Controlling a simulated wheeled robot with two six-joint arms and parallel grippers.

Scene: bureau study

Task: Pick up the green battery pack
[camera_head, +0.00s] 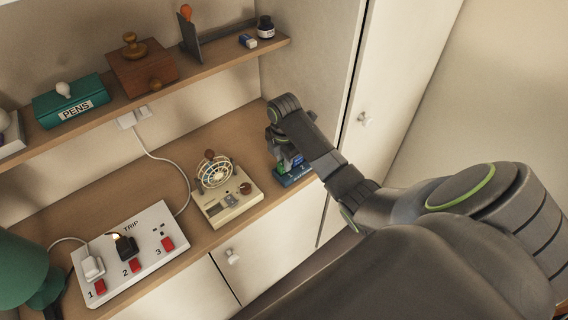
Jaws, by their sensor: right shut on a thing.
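My right gripper (285,150) reaches down at the right end of the lower shelf, over a small blue dock (296,178) marked with numbers. It is shut on the green battery pack (283,168), of which only a small green part shows below the jaws. The gripper and my forearm hide the rest of it. I cannot tell whether the pack still touches the dock. My left gripper is not in view.
Further left lie a white power strip (130,250) and a green lamp (22,270). An upper shelf (215,58) holds a green pens box (70,100) and a wooden box (142,68). A cabinet wall (310,70) rises close to the gripper.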

